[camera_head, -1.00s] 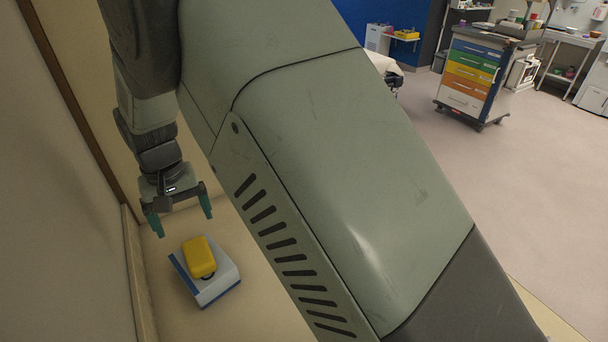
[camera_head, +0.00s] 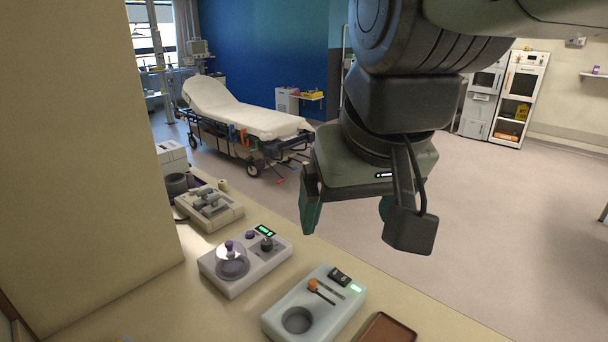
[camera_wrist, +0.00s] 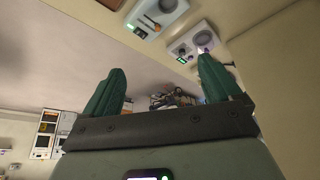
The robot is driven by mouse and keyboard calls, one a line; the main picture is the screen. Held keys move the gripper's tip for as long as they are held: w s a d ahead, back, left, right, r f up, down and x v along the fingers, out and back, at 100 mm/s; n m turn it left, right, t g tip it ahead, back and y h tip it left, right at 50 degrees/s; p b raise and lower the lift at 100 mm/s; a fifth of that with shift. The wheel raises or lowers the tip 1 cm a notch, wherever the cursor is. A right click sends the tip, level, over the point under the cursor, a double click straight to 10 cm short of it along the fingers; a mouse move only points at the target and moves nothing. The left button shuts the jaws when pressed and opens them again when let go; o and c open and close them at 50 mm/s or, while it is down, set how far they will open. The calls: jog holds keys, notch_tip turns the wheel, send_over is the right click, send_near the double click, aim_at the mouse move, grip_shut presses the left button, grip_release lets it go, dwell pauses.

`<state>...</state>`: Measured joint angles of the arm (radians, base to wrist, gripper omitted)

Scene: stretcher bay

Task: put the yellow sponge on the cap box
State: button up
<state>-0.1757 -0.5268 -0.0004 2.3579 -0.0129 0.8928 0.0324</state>
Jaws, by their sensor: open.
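The yellow sponge and the cap box are not in either view now. My gripper (camera_head: 350,215) is in the upper right of the head view, raised beyond the counter's edge, with its fingers apart. In the wrist view my gripper (camera_wrist: 160,85) shows two green fingers well apart. Nothing is between them.
Along the counter (camera_head: 160,305) stand a grey device (camera_head: 208,213), a device with a clear dome (camera_head: 268,266), a white device with a round well (camera_head: 330,316) and a brown tray (camera_head: 390,331). A wall panel (camera_head: 90,150) rises at left. A stretcher (camera_head: 245,118) stands behind on open floor.

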jog(key=s+d+m, duration=0.1)
jog(key=s+d, duration=0.2)
jog(key=s, duration=0.2)
jog(key=shift+d+f+t+h, duration=0.4)
dwell(0.7)
